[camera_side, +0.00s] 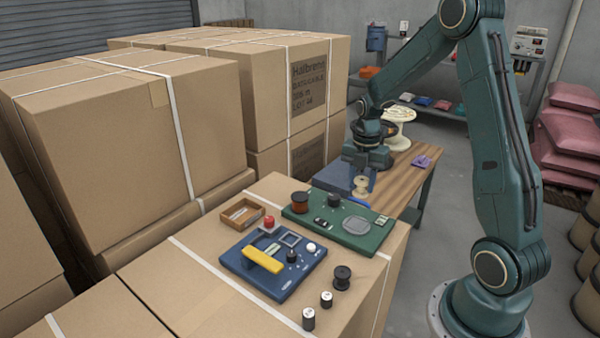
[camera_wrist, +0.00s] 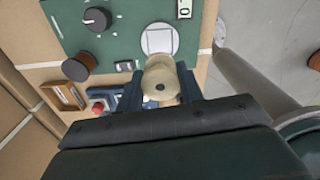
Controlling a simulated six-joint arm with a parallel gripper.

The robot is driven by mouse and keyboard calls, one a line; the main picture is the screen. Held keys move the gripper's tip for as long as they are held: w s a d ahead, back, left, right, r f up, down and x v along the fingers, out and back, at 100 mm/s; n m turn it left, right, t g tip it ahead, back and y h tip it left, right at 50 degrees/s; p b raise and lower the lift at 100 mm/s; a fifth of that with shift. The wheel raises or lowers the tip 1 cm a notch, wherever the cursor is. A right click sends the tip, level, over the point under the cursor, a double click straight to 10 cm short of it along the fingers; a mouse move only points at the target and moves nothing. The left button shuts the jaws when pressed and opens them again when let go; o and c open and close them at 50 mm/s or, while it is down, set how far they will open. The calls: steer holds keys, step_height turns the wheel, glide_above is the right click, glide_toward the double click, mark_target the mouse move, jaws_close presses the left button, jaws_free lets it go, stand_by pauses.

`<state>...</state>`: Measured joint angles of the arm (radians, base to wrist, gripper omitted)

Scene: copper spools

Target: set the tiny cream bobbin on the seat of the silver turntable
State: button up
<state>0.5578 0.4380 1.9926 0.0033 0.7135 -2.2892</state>
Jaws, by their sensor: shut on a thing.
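The tiny cream bobbin (camera_side: 361,188) is held between the fingers of my gripper (camera_side: 361,178), which is shut on it. In the wrist view the bobbin (camera_wrist: 160,76) sits between the two dark blue fingers of my gripper (camera_wrist: 161,90), its end face with a dark hole turned to the camera. The silver turntable (camera_side: 356,225) is a flat pale disc on the green board. In the wrist view the turntable (camera_wrist: 171,41) shows a white square on its face, partly covered by the bobbin. In the side view the bobbin appears apart from the disc, beyond the board's back right edge.
The green board (camera_side: 318,226) also carries a copper spool (camera_side: 300,202) and a black knob (camera_side: 334,200). A blue board (camera_side: 245,262) with a yellow handle (camera_side: 262,260) lies in front. A wooden tray (camera_side: 241,213) lies left.

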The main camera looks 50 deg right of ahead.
mark_target(361, 191)
step_height(361, 191, down, 6)
steer(key=shift+r, duration=0.1)
steer(key=shift+f, duration=2.1)
steer(key=shift+f, duration=0.25)
steer(key=o, duration=1)
step_height(361, 191, up, 13)
steer(key=shift+f, duration=0.2)
